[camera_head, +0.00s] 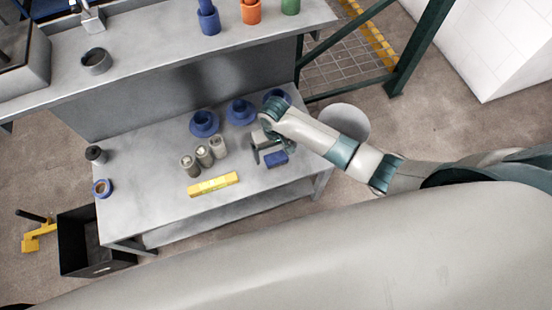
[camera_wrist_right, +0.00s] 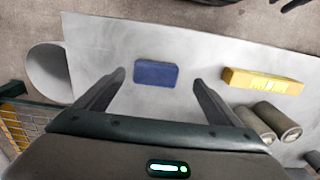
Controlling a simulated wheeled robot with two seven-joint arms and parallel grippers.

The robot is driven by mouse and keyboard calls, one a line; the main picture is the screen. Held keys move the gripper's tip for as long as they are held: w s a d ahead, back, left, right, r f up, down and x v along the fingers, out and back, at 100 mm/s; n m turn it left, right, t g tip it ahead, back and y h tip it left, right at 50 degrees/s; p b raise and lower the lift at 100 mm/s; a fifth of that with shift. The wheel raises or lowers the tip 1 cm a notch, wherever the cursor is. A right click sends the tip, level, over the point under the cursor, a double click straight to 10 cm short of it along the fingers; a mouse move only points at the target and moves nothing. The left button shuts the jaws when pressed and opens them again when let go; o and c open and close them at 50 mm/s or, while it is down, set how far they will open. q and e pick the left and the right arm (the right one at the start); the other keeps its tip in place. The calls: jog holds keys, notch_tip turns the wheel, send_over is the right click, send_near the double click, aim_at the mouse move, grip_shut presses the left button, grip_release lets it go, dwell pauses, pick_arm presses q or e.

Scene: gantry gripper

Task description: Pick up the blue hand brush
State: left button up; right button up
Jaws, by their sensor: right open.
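The blue hand brush (camera_head: 277,158) lies on the grey workbench near its right front part, seen as a small blue block. In the right wrist view the blue brush (camera_wrist_right: 155,74) lies flat on the bench, beyond the fingertips and roughly centred between them. My right gripper (camera_head: 268,156) is over the bench beside the brush, and its open, empty fingers also show in the right wrist view (camera_wrist_right: 158,80). I cannot tell the exact height of the gripper above the bench. My left gripper is not in view.
On the workbench (camera_head: 145,205) a yellow level (camera_head: 213,185) lies left of the brush, with several grey cans (camera_head: 204,156) behind it. Blue round parts (camera_head: 204,123) stand along the back. A white round bin (camera_head: 346,122) stands right of the bench.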

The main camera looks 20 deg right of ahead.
aim_at(277, 159)
jog(key=shift+f, duration=0.75)
jog(key=shift+f, duration=0.1)
jog(key=shift+d+f, duration=0.2)
jog(key=shift+f, duration=1.05)
jog(key=shift+d+f, duration=0.2)
jog(key=shift+f, duration=1.05)
jog(key=shift+w, duration=0.1)
jog(key=c, duration=1.2)
